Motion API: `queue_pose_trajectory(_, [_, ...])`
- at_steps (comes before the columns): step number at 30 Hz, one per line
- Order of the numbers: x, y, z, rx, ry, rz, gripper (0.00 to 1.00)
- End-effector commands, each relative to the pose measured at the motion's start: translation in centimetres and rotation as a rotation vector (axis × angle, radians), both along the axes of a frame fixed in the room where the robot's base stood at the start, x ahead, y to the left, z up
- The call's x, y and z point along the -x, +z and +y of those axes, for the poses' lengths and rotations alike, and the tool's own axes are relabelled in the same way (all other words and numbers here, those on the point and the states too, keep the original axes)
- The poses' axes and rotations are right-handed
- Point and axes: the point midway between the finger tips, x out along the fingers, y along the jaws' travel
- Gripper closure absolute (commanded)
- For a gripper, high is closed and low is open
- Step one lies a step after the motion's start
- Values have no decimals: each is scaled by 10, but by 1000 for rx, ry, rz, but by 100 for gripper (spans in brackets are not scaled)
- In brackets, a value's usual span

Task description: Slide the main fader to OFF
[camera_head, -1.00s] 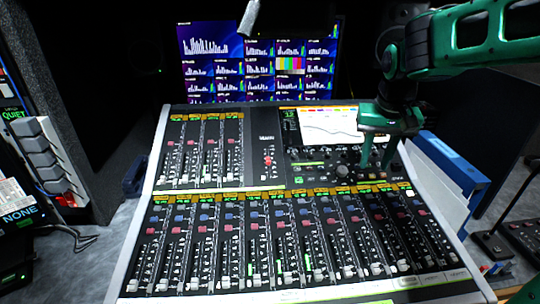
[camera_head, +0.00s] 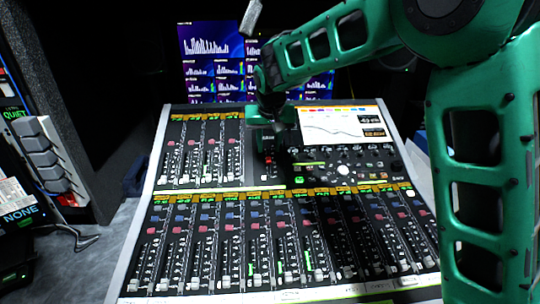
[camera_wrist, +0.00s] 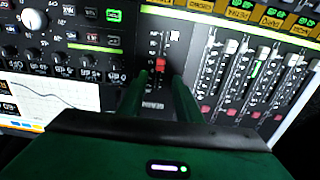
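The main fader's red cap (camera_wrist: 160,65) sits in its slot on the mixing console, in the middle of the wrist view. In the head view the red cap (camera_head: 268,161) shows only as a small spot, partly hidden by my gripper (camera_head: 277,150). My gripper (camera_wrist: 160,76) points down at the panel with its two fingers apart, one on each side of the fader strip. The cap appears between and just beyond the fingertips. I cannot tell whether a finger touches it. Nothing is held.
Rows of channel faders (camera_head: 270,278) fill the console's front, and a smaller bank (camera_head: 205,160) stands left of the main fader. A knob (camera_head: 343,170) and a tilted screen (camera_head: 330,122) are to its right. Monitors (camera_head: 212,60) stand behind.

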Motion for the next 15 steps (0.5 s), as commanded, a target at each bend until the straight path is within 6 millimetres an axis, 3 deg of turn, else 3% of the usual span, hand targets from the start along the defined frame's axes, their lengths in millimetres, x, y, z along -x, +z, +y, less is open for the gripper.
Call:
queue_pose_trajectory(6, [-13, -32, -1, 1, -2, 2, 69])
queue_pose_trajectory(15, [-20, -48, -1, -1, -2, 0, 69])
